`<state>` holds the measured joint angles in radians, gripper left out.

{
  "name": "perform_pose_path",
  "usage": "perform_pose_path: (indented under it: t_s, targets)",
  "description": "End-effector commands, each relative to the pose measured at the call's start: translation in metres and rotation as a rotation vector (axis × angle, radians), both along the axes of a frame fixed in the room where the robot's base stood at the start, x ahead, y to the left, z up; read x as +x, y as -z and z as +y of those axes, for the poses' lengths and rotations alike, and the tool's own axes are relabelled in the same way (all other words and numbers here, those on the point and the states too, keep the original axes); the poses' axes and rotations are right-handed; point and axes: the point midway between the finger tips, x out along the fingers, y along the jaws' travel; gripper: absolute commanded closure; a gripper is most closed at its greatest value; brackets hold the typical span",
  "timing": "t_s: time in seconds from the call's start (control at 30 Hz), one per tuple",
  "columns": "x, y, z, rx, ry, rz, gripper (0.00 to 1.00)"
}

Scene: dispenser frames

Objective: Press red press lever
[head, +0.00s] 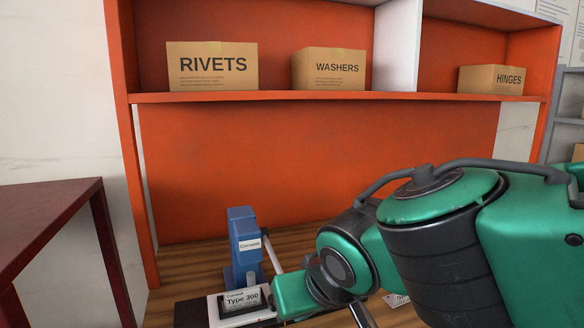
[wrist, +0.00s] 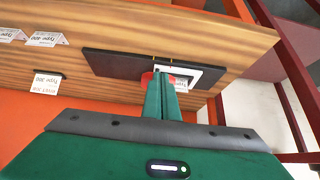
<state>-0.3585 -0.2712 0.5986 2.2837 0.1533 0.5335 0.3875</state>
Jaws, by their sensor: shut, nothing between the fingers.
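In the head view a blue press (head: 241,228) stands on the workbench, with a white plate and a "Type 300" card (head: 243,299) at its foot. A pale bar (head: 270,252) runs beside it, partly hidden by my arm. In the wrist view my gripper (wrist: 163,80) has its green fingers together and empty, pointing at the press. A small red part (wrist: 146,79), likely the red press lever, shows beside the fingertips and is mostly hidden behind them. I cannot tell whether they touch. The fingertips are not clear in the head view.
The press sits on a dark board (wrist: 108,63) on the wooden bench (wrist: 70,82). Several label cards (wrist: 46,84) lie along the bench. An orange shelf (head: 330,97) with cardboard boxes (head: 212,68) is above. A dark red table (head: 50,225) stands at the left.

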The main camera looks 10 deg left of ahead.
Motion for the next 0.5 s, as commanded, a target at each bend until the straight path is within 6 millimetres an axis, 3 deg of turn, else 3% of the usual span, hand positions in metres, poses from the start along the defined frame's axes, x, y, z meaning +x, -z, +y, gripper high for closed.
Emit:
perform_pose_path:
  t_s: [0.03, 0.1, 0.5]
  targets:
    - [-0.0041, 0.0122, -0.0025, -0.017, -0.004, 0.024, 1.00]
    - [-0.0040, 0.0137, -0.0019, -0.019, -0.007, 0.026, 1.00]
    - [-0.0029, 0.0081, -0.0016, -0.013, -0.004, 0.017, 1.00]
